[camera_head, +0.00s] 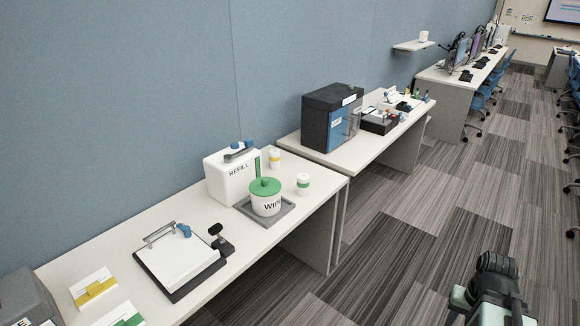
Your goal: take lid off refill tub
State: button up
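A white box marked REFILL (232,178) stands on the near table against the blue wall, with a grey and blue fitting (240,151) on its top. In front of it and to the right, a round white tub (267,206) with lettering that starts "WIP" stands upright on a grey tray (284,216). A green lid with a knob (265,187) sits on this tub. Part of my arm shows dark at the bottom right, over the floor and well apart from the table. I cannot make out gripper fingers on it.
Small white containers (303,184) and (275,159) stand near the tub. A clipboard-like board (181,259) and small boxes (93,288) lie nearer. A dark machine (331,118) stands on a second table beyond.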

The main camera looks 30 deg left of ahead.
aim_at(262, 187)
jog(key=z, duration=0.05)
jog(key=i, duration=2.4)
jog(key=u, duration=4.45)
jog(key=i, duration=1.1)
jog(key=z, duration=0.05)
